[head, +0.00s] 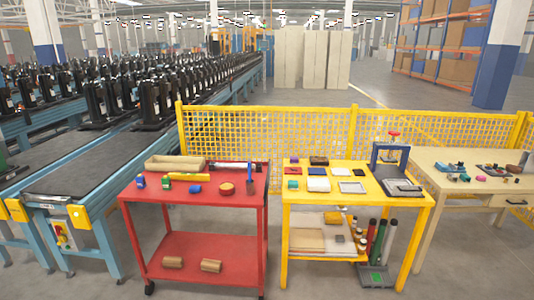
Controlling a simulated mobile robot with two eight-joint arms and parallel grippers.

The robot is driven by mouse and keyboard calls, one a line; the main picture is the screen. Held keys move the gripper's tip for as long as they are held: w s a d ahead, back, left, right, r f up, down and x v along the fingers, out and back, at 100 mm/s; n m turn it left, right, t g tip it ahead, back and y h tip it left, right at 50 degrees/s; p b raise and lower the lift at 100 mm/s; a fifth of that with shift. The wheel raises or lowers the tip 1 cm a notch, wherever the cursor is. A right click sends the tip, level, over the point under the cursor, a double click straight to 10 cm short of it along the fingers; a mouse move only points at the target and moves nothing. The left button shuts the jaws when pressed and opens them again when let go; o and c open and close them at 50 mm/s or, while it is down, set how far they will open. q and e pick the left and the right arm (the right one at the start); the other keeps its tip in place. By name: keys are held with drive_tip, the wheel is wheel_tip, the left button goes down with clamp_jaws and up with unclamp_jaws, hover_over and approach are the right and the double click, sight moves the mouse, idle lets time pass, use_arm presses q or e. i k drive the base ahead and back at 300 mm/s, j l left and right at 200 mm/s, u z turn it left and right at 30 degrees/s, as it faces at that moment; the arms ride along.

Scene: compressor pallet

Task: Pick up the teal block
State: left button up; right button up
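A small teal-green block (293,184) lies on the left front part of the yellow table (300,200). It is small in the head view, so its exact shape is hard to tell. A white tray-like item (318,184) lies just to its right, and a red item (293,171) lies behind it. Neither of my grippers shows in the head view.
A red cart (235,207) stands left of the yellow table with blue, yellow and brown items on top. A blue press (389,150) stands at the yellow table's back right. A beige table (430,180) is further right. Yellow mesh fencing (270,128) runs behind.

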sight(293, 185)
drive_tip(key=i+l+u, duration=0.2)
drive_tip(key=i+l, duration=0.15)
drive_tip(key=i, duration=0.3)
drive_tip(key=i+l+u, duration=0.2)
drive_tip(key=i+l, duration=0.25)
drive_tip(key=i, duration=0.15)
drive_tip(key=i+l+u, duration=0.15)
drive_tip(key=i+l, duration=0.4)
drive_tip(key=i+l+u, duration=0.2)
drive_tip(key=i+l, duration=0.35)
drive_tip(key=i+l+u, duration=0.2)
drive_tip(key=i+l, duration=0.3)
drive_tip(key=l, duration=0.25)
